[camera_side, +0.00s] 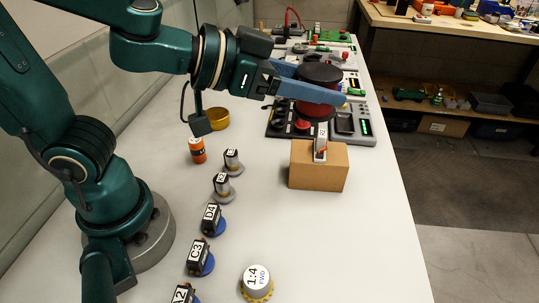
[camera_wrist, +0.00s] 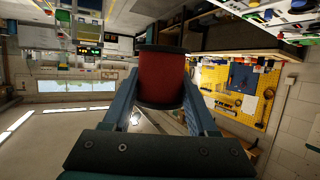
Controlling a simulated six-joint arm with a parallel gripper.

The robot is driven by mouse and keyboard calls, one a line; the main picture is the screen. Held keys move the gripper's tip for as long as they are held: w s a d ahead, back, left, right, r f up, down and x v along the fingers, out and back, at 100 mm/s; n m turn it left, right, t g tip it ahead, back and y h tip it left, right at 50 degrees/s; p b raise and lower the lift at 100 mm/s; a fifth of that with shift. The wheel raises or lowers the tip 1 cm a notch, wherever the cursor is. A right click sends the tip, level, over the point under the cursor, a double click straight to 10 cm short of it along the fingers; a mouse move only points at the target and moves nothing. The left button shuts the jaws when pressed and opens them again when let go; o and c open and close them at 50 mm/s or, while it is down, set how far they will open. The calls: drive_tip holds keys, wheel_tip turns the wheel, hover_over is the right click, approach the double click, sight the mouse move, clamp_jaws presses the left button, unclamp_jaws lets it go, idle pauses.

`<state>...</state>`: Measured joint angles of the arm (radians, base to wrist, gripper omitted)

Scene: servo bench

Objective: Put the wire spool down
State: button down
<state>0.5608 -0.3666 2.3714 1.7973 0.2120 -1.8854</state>
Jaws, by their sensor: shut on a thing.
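The wire spool is a dark red drum with black end flanges; it shows in the side view (camera_side: 316,109) and the wrist view (camera_wrist: 160,80). My gripper (camera_side: 335,88), with long blue fingers, is shut on it from both sides. In the wrist view the gripper (camera_wrist: 160,95) has one finger along each side of the drum. In the side view the near finger hides part of the drum. The spool overlaps the grey instrument panel (camera_side: 368,140) in the picture; I cannot tell the gap beneath it.
A cardboard box (camera_side: 318,178) with a small labelled servo (camera_side: 321,140) on it stands in front of the spool. Several labelled servos, including C3 (camera_side: 198,252), line the bench. An orange-black cylinder (camera_side: 198,151) and a yellow bowl (camera_side: 217,119) stand left. The right front bench is clear.

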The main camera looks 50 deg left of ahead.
drive_tip(key=shift+s+a+f+n+y, duration=0.1)
drive_tip(key=shift+s+f+n+y, duration=0.1)
drive_tip(key=shift+f+n+y, duration=0.2)
drive_tip(key=a+f+n+g+y, duration=0.3)
drive_tip(key=a+f+n+y, duration=0.3)
drive_tip(key=a+n+y, duration=0.3)
drive_tip(key=a+f+n+g+y, duration=0.45)
drive_tip(key=a+n+y, duration=0.25)
drive_tip(key=a, duration=0.4)
drive_tip(key=shift+t, duration=0.35)
drive_tip(key=shift+a+f, duration=0.15)
drive_tip(key=shift+f, duration=4)
drive_tip(key=shift+f, duration=0.4)
drive_tip(key=shift+f, duration=0.2)
drive_tip(key=shift+c, duration=0.9)
unclamp_jaws()
drive_tip(key=shift+f, duration=0.1)
